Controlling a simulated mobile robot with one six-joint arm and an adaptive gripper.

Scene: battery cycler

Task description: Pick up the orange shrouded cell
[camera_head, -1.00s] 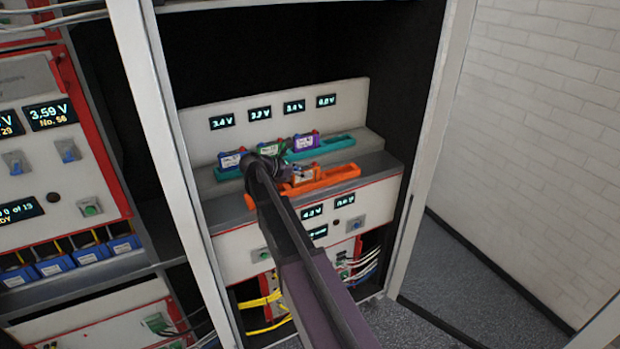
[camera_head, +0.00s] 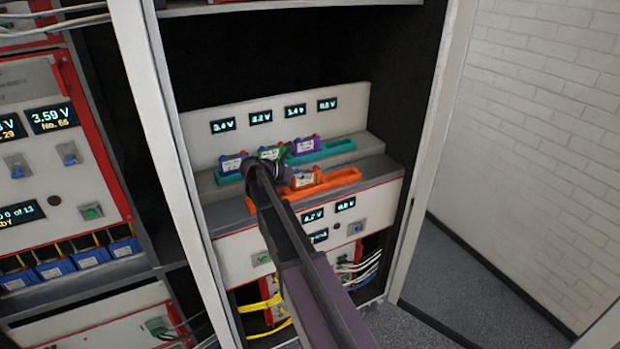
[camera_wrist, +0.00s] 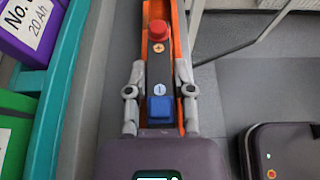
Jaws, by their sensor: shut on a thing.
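The orange shrouded cell (camera_head: 304,180) stands at the orange tray (camera_head: 343,177) on the shelf in the head view. In the wrist view the cell (camera_wrist: 160,72) shows from above, with a dark top, a red plus terminal and a blue minus terminal between orange side walls. My gripper (camera_wrist: 160,80) has one finger on each side of it and is shut on it. In the head view my gripper (camera_head: 282,175) is at the cell's left end and partly hidden by my arm. I cannot tell whether the cell is clear of the tray.
Behind are a teal tray (camera_head: 338,146) with a purple cell (camera_head: 306,145), a green cell (camera_head: 271,153) and a blue-violet cell (camera_head: 233,163). A panel with several voltage displays (camera_head: 295,110) stands behind them. Cabinet posts (camera_head: 152,110) flank the shelf.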

